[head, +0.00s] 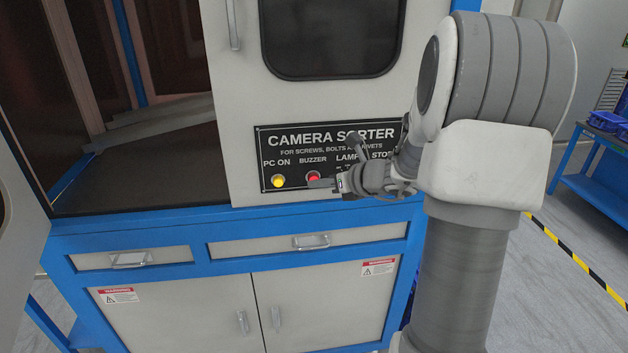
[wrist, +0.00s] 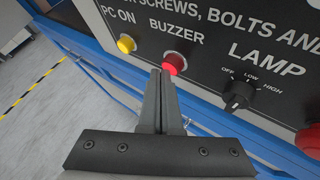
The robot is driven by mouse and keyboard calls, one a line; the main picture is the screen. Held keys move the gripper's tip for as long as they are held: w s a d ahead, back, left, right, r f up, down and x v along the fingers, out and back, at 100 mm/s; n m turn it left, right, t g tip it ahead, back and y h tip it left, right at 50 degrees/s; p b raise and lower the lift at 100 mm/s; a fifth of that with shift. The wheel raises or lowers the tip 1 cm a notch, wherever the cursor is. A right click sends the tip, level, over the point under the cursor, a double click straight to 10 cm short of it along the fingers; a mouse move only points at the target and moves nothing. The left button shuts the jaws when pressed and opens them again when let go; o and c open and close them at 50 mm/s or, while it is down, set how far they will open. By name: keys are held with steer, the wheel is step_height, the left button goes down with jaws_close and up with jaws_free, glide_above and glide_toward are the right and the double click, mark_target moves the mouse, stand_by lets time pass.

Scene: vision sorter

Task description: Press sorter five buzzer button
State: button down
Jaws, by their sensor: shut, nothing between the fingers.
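The red buzzer button (head: 314,177) sits on the black camera sorter panel (head: 292,150), under the word BUZZER. In the wrist view the red button (wrist: 173,63) is just beyond my gripper's fingertips. My gripper (head: 322,183) is shut and empty, its tips at the lower part of the button in the head view. In the wrist view the closed fingers (wrist: 161,74) point at the button and overlap its lower edge. I cannot tell whether they touch it.
A yellow PC ON button (head: 278,181) is left of the buzzer. A black LAMP knob (wrist: 238,95) and a red button (wrist: 308,141) are to its right. Blue-framed drawers with handles (head: 312,242) stand below. An open dark bay is at left.

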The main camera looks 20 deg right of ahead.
steer(key=shift+w, duration=0.25)
steer(key=shift+s, duration=0.15)
stand_by(0.4)
steer(key=shift+s+a, duration=0.15)
steer(key=shift+s, duration=0.5)
steer(key=shift+s+a+b, duration=0.15)
steer(key=shift+s+a, duration=0.1)
steer(key=shift+s, duration=0.55)
steer(key=shift+s+a+b, duration=0.15)
steer(key=shift+s+a, duration=0.05)
steer(key=shift+s, duration=0.6)
steer(key=shift+s+a+b, duration=0.15)
steer(key=shift+s+a, duration=0.1)
steer(key=shift+s, duration=0.55)
